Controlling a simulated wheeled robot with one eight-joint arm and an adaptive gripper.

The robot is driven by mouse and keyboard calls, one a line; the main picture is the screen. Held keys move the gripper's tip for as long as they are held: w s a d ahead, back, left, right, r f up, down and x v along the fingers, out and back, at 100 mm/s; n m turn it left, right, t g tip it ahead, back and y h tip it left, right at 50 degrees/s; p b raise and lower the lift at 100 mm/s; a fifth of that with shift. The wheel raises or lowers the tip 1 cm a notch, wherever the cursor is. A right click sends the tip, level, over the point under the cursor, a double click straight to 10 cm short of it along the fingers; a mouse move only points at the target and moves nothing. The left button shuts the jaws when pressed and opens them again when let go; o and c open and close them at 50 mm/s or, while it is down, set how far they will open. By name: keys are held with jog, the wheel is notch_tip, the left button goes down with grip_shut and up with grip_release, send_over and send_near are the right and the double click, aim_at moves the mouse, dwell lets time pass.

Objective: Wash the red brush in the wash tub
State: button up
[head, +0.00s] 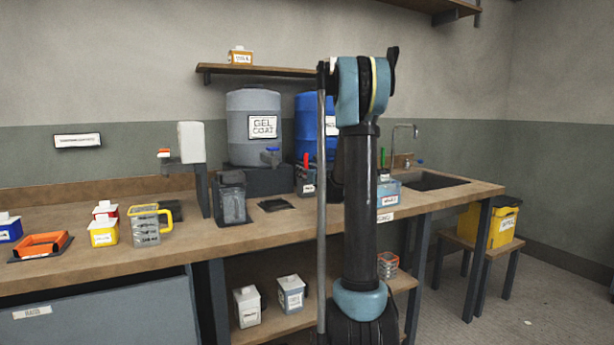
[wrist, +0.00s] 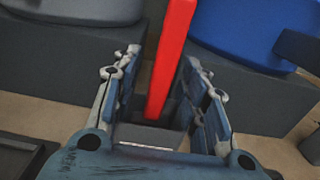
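The red brush (head: 306,160) stands upright in a small grey holder (head: 308,188) on the bench, below the blue drum. In the wrist view its red handle (wrist: 170,65) rises between the fingers of my gripper (wrist: 167,95). The gripper is open, with a gap showing beside the handle. In the head view my arm hides the gripper.
A grey gel coat drum (head: 253,110) and a blue drum (head: 307,115) stand behind the brush. A green handle (head: 382,157) rises by the tub. A sink (head: 430,180) lies at the right. A dark container (head: 231,196) and a dark flat piece (head: 276,205) stand left.

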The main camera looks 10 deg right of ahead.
grip_shut()
jog(key=shift+r, duration=5.5)
